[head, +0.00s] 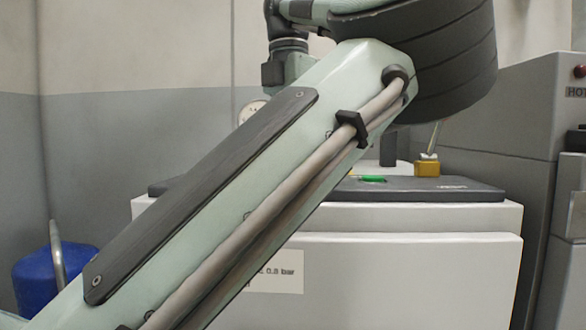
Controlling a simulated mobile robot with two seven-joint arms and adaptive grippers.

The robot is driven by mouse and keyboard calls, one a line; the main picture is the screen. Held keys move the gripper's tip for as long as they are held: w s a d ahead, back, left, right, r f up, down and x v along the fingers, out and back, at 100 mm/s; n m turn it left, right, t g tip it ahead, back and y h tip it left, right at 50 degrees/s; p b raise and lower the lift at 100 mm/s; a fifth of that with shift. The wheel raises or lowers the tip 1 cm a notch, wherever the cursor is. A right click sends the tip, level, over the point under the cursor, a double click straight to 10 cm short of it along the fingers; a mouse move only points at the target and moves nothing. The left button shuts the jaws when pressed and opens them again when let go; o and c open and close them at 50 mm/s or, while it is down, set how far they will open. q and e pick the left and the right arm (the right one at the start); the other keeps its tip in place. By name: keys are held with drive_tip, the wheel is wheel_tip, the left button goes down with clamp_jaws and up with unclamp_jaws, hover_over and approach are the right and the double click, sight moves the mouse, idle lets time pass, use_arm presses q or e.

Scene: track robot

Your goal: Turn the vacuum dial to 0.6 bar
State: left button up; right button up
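A round white gauge (253,112) shows only in part, behind my arm. Its needle and reading cannot be made out. It stands at the back of a light grey machine (410,265) with a dark top (460,188). A paper label (287,272) on the machine's front is partly covered and shows "0.8 bar" at its end. I cannot make out a vacuum dial; my large pale green arm link crosses the middle of the view and hides much of the machine. Neither gripper can be made out.
On the machine top are a yellow block (427,168) with a thin metal rod, a small green piece (372,179) and a dark block (388,150). A grey cabinet (510,110) with a "HOT" label stands at right. A blue drum (45,283) stands at lower left.

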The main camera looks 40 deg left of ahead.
use_arm(q)
drive_tip(key=shift+f, duration=0.25)
use_arm(e)
drive_tip(key=shift+s+r, duration=0.1)
drive_tip(key=shift+r, duration=0.25)
use_arm(q)
drive_tip(key=c, duration=1.2)
drive_tip(key=shift+o, duration=0.2)
